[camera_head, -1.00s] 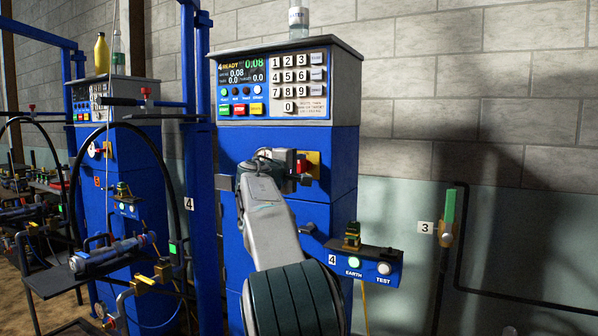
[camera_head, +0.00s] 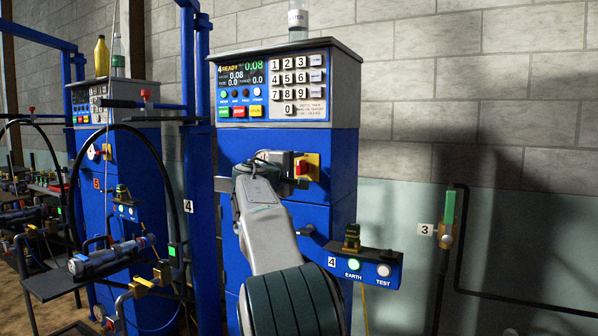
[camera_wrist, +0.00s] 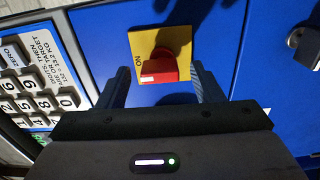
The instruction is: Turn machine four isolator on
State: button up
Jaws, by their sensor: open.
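The isolator is a red rotary knob (camera_wrist: 158,68) on a yellow square plate (camera_wrist: 180,42), mounted on the blue front of machine four. The word ON shows at the plate's left edge in the wrist view. In the head view the red knob (camera_head: 301,168) shows just right of my gripper (camera_head: 282,163). In the wrist view my gripper (camera_wrist: 160,80) is open, its two dark fingers apart on either side of the knob. I see no clear contact. The knob's exact angle is hard to tell.
Above is a lit display panel (camera_head: 240,80) reading "4 READY", with a keypad (camera_head: 295,76). A shelf with EARTH and TEST buttons (camera_head: 365,265) juts out at lower right. Another blue machine (camera_head: 115,170) stands left, and a green-handled valve (camera_head: 447,220) is on the right wall.

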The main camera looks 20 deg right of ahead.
jog(key=b+v, duration=0.1)
jog(key=v, duration=1.1)
jog(key=shift+s+a, duration=0.15)
jog(key=shift+s, duration=0.05)
